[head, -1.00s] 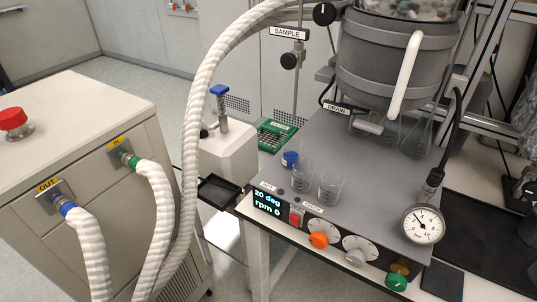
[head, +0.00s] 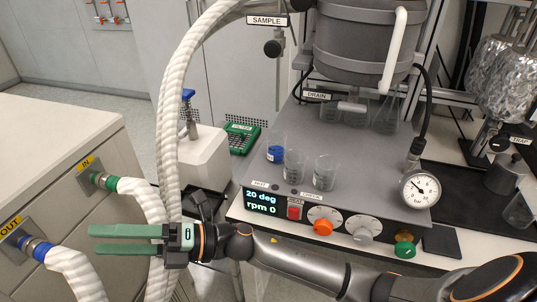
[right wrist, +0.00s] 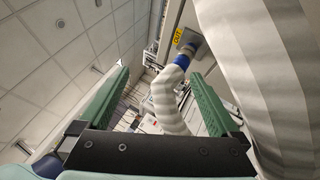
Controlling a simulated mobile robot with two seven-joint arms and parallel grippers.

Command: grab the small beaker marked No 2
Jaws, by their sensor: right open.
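Two small clear beakers stand upright side by side on the grey reactor platform, a left one (head: 294,165) and a right one (head: 324,173). A blue-topped small vessel (head: 276,150) stands just behind the left one. I cannot read any number on them, so I cannot tell which is No 2. My right gripper (head: 92,240) reaches in from the right, low in the head view, with green fingers pointing left. It is open and empty, left of and apart from the beakers. Its fingers also show in the right wrist view (right wrist: 160,75). My left gripper is not in view.
White corrugated hoses (head: 172,130) run close by my right gripper. A control panel (head: 262,202) with knobs fronts the platform. A pressure gauge (head: 419,190) stands at right, and the reactor vessel (head: 360,45) hangs behind. A cabinet (head: 60,150) fills the left.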

